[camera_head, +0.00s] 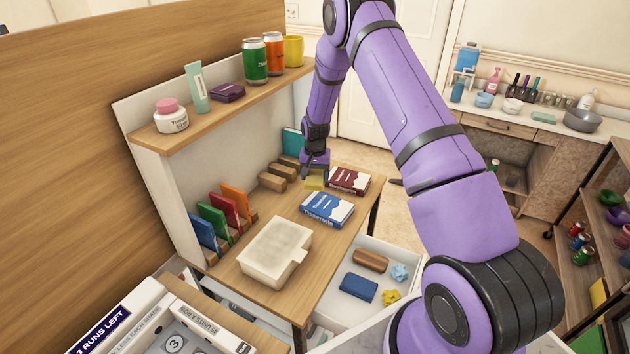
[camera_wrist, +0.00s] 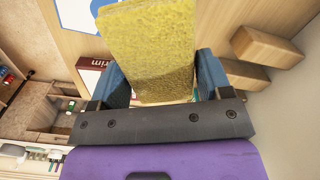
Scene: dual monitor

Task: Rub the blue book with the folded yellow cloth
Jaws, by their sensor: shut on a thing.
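The blue book (camera_head: 327,209) lies flat on the wooden desk, its blue and white cover facing up. The folded yellow cloth (camera_head: 314,183) is at my gripper (camera_head: 314,172), just behind the blue book and left of a dark red book. In the wrist view the cloth (camera_wrist: 150,50) fills the space between the two blue fingers of my gripper (camera_wrist: 155,80), which is shut on it. A white and blue corner (camera_wrist: 78,12), likely of the blue book, shows partly behind the cloth. I cannot tell how high the cloth is above the desk.
The dark red book (camera_head: 348,181) lies beside the blue book. A cream box (camera_head: 275,250) sits nearer on the desk. Wooden blocks (camera_head: 278,177) stand left of my gripper; upright colored books (camera_head: 220,215) line the left side. A white drawer (camera_head: 345,305) holding several items is open below.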

